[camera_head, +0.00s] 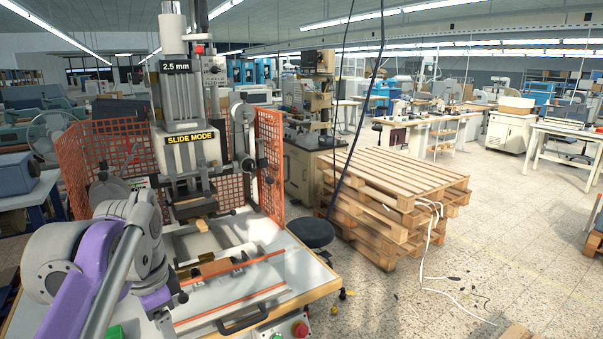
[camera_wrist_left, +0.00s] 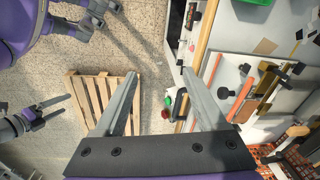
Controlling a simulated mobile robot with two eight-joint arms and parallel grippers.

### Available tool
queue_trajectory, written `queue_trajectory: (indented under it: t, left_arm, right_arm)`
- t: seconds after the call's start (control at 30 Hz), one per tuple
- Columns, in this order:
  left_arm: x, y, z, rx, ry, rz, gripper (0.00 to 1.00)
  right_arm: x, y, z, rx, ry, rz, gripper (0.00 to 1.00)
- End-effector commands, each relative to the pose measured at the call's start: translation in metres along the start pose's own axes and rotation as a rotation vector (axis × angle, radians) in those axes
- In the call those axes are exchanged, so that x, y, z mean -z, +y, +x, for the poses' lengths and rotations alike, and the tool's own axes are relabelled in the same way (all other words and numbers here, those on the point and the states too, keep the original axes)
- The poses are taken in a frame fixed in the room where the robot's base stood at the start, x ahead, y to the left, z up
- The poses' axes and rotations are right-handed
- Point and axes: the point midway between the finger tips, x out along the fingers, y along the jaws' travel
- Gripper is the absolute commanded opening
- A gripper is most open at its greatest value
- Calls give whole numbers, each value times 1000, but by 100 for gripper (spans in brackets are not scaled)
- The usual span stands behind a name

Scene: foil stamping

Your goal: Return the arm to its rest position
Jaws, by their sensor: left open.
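My left arm comes in from the lower left of the head view. Its gripper (camera_head: 172,300) is small there, in front of the stamping machine's worktable. In the left wrist view my left gripper (camera_wrist_left: 160,73) is open, with two grey fingers apart and nothing between them. The foil stamping machine (camera_head: 190,140), marked "SLIDE MODE", stands behind the arm. Its worktable (camera_head: 300,272) also shows at the right of the wrist view (camera_wrist_left: 237,45). A second gripper (camera_wrist_left: 67,105), seemingly my right one, is at the left of the wrist view, its two dark fingers apart.
Orange mesh guards (camera_head: 270,160) flank the machine. A red emergency button (camera_head: 300,329) and a black handle (camera_head: 243,320) are on the table's front edge. A black stool (camera_head: 311,232) and stacked wooden pallets (camera_head: 395,190) stand to the right. Floor beyond them is open, with a white cable.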

Motion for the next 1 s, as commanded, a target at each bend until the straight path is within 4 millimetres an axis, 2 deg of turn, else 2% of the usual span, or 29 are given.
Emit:
queue_trajectory:
  t: [0.17, 0.23, 0.4, 0.53, 0.6, 0.7, 1.0]
  left_arm:
    - [-8, 36, 55, 74, 73, -215, 73]
    - [-16, 56, 85, 103, 116, -321, 73]
    - [-40, 110, 163, 148, 242, -585, 73]
    - [-58, 141, 206, 155, 319, -727, 73]
    - [-64, 151, 220, 155, 347, -776, 73]
    - [-68, 158, 231, 153, 367, -814, 73]
    - [-69, 159, 232, 152, 370, -823, 73]
  right_arm:
    - [2, 0, -1, 0, 1, 0, 100]
    - [2, 0, -1, 0, 1, 0, 100]
    - [2, 0, -2, 0, 1, 0, 100]
    - [2, 0, -2, 0, 2, 0, 100]
    - [3, 0, -2, 0, 2, 0, 100]
    - [3, 0, -2, 0, 2, 0, 100]
    - [3, 0, -2, 0, 2, 0, 100]
